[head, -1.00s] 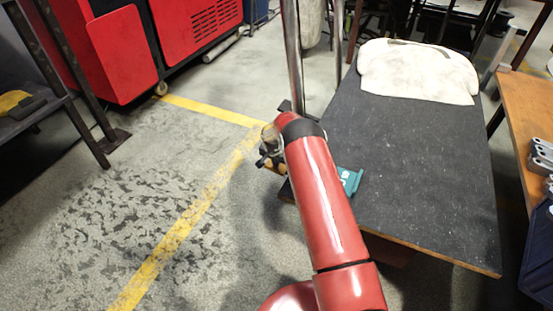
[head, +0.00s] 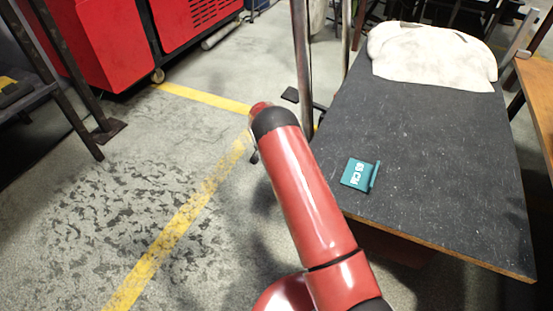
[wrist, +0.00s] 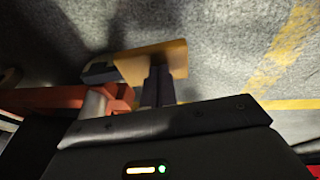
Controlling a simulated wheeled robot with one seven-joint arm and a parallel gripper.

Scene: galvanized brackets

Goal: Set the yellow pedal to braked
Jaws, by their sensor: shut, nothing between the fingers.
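The yellow pedal (wrist: 172,58) shows in the wrist view as a flat yellow-orange plate with a dark part at its left end, above the grey floor. My gripper (wrist: 160,72) is shut and empty. Its dark fingers reach up to the pedal's near side and overlap it in the picture; I cannot tell whether they touch it. In the head view my red arm hides the pedal and nearly all of the gripper. The pedal's tilt, and so its setting, cannot be made out.
A dark-topped table (head: 430,150) stands right of my arm, with a teal block (head: 358,174) and a pale cloth (head: 432,58) on it. Metal posts (head: 302,60) rise beyond my arm. Red cabinets (head: 105,40) stand back left. The floor at left is open.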

